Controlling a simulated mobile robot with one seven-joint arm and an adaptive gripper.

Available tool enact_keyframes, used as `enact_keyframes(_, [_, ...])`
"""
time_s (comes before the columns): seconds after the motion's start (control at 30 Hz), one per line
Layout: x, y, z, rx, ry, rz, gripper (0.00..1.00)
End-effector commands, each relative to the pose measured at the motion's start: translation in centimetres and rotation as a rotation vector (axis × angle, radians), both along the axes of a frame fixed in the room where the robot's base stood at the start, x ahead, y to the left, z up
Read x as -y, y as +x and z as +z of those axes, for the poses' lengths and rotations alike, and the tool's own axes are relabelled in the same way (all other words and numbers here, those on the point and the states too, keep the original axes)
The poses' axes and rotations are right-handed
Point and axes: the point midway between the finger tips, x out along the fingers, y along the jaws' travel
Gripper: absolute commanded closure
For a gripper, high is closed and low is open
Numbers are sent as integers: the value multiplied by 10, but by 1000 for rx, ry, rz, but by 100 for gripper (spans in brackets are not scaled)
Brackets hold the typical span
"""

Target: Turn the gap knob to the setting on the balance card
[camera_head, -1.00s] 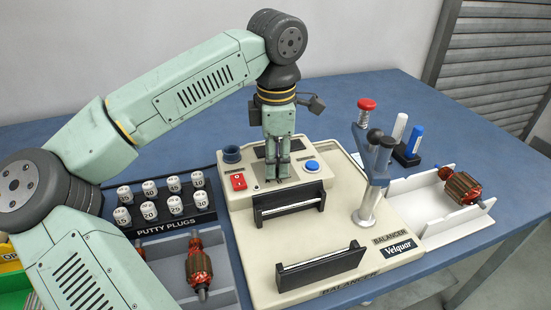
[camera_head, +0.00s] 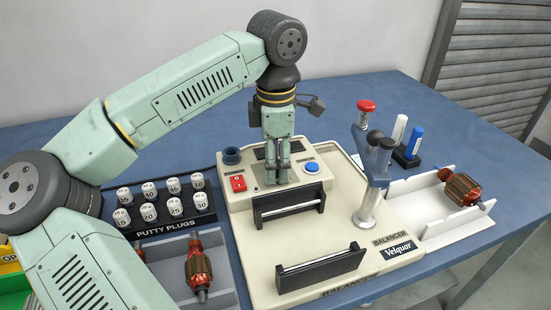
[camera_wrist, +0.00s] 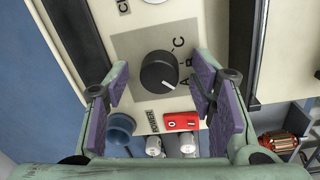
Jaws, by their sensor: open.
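The gap knob (camera_wrist: 158,70) is round and black on a grey plate in the wrist view. Its white pointer line faces lower right, close to the letter A; B and C are marked further round. My gripper (camera_wrist: 160,82) is open, with one purple-padded finger on each side of the knob and a gap to it on both sides. In the head view my gripper (camera_head: 277,182) points down over the balancer's control panel (camera_head: 238,204), and its fingers hide the knob. I cannot make out a balance card in either view.
A red power switch (camera_head: 238,182), a blue button (camera_head: 312,167) and a blue cup (camera_head: 232,155) flank my gripper. Black supports (camera_head: 290,207) stand in front. Putty plugs (camera_head: 175,206) are left; a post with a red knob (camera_head: 367,105) is right.

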Motion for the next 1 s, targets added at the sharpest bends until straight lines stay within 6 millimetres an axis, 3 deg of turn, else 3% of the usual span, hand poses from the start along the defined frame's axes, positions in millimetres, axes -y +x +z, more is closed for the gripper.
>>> enact_keyframes(0.27, [0,0,8,1,0,1,50])
enact_keyframes(0.7, [1,-5,94,2,1,1,50])
enact_keyframes(1.0, [1,-6,120,1,0,0,50])
